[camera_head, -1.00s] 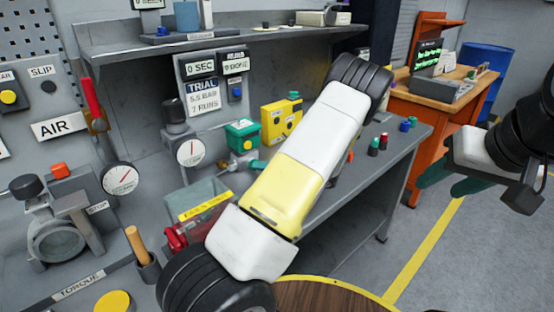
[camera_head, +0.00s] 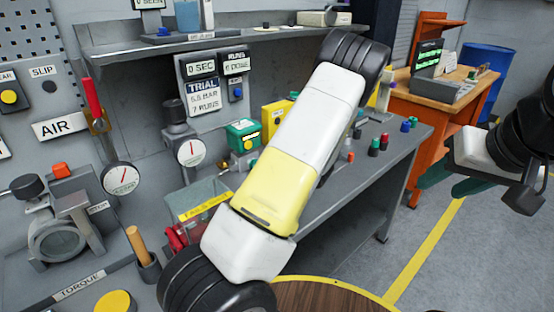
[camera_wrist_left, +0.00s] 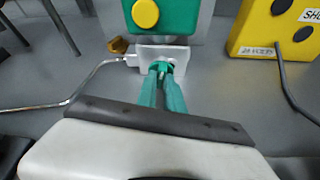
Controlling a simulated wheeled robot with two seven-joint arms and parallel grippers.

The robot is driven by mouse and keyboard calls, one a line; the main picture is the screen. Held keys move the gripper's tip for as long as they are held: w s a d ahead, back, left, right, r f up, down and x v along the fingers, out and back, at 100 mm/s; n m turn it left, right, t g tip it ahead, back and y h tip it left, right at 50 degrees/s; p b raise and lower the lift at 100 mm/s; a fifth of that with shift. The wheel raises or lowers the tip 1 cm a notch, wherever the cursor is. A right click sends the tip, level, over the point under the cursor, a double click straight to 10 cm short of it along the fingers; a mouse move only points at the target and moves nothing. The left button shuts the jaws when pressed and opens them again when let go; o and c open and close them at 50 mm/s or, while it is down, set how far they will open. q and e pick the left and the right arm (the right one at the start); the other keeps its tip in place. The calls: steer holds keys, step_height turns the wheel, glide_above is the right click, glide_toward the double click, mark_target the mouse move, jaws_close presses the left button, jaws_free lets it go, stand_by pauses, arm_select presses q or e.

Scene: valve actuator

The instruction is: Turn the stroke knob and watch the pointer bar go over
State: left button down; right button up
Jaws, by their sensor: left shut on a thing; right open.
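The green actuator box (camera_head: 243,134) stands on the grey bench, and its front with a round yellow disc shows in the left wrist view (camera_wrist_left: 148,14). Below it is a pale block (camera_wrist_left: 160,54). My left gripper (camera_wrist_left: 163,72) has its teal fingers closed together at the front of this block, on a small part they mostly hide; I cannot tell whether it is the stroke knob. I cannot make out the pointer bar. In the head view my left arm covers most of the left gripper. My right gripper (camera_head: 452,182) is open and empty over the floor at right.
A yellow box (camera_head: 275,115) is right of the green one, partly behind my left arm; its cable shows in the left wrist view (camera_wrist_left: 297,95). A dial gauge (camera_head: 190,152) and a clear bin (camera_head: 197,192) are to the left. Small coloured knobs (camera_head: 374,148) stand at right.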

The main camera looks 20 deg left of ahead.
arm_select(q)
steer(key=shift+s+n+t+h, duration=0.1)
steer(key=shift+n+t+h, duration=0.35)
steer(key=shift+n, duration=0.45)
steer(key=c, duration=1.5)
jaws_free()
steer(key=shift+o, duration=0.2)
steer(key=v, duration=0.7)
steer(key=shift+s+d, duration=0.25)
steer(key=shift+d, duration=0.05)
steer(key=shift+r, duration=0.1)
